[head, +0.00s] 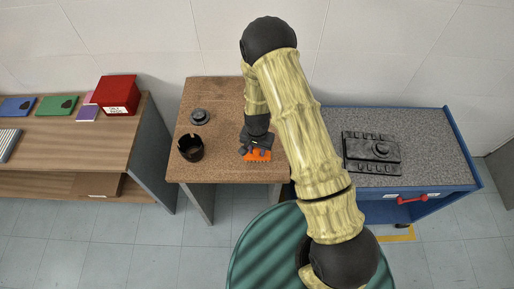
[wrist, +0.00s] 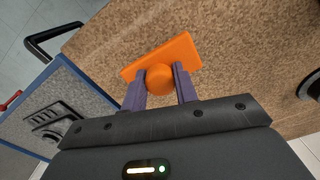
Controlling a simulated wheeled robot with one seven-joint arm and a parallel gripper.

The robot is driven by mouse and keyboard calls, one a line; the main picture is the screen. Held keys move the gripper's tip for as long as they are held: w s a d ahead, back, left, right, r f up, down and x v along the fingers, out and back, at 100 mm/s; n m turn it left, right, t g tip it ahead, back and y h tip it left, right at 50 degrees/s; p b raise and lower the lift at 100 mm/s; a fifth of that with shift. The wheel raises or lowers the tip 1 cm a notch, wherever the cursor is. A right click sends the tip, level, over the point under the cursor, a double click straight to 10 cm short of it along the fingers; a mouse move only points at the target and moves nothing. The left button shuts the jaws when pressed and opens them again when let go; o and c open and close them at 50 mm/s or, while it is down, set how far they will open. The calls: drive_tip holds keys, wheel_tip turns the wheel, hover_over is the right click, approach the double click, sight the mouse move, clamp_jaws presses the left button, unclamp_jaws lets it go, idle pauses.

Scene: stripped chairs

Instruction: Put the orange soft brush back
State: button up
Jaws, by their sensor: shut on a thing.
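The orange soft brush (head: 258,156) is at the front middle of the brown speckled table (head: 225,95) in the head view. In the wrist view the orange brush (wrist: 178,55) shows as a flat rectangular body with a round knob. My gripper (head: 255,147) is shut on the knob; its two dark fingers (wrist: 161,84) stand on either side of it. Whether the brush touches the tabletop or hangs just above it, I cannot tell. The underside of the brush is hidden in the wrist view.
A black cup (head: 190,148) and a round dark disc (head: 200,116) stand left of the brush. A blue cart (head: 455,150) at the right bears a black moulded holder (head: 371,152). A shelf (head: 60,150) at the left holds a red box (head: 116,94) and flat coloured items.

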sight(257, 150)
drive_tip(key=shift+f, duration=0.2)
drive_tip(key=o, duration=1)
drive_tip(key=shift+o, duration=0.2)
drive_tip(key=shift+r, duration=0.1)
drive_tip(key=shift+w+r, duration=0.15)
drive_tip(key=shift+r, duration=0.4)
wheel_tip(257, 150, up, 11)
drive_tip(key=b, duration=0.3)
drive_tip(key=shift+b, duration=0.35)
drive_tip(key=shift+s+r, duration=0.1)
drive_tip(key=shift+s, duration=0.1)
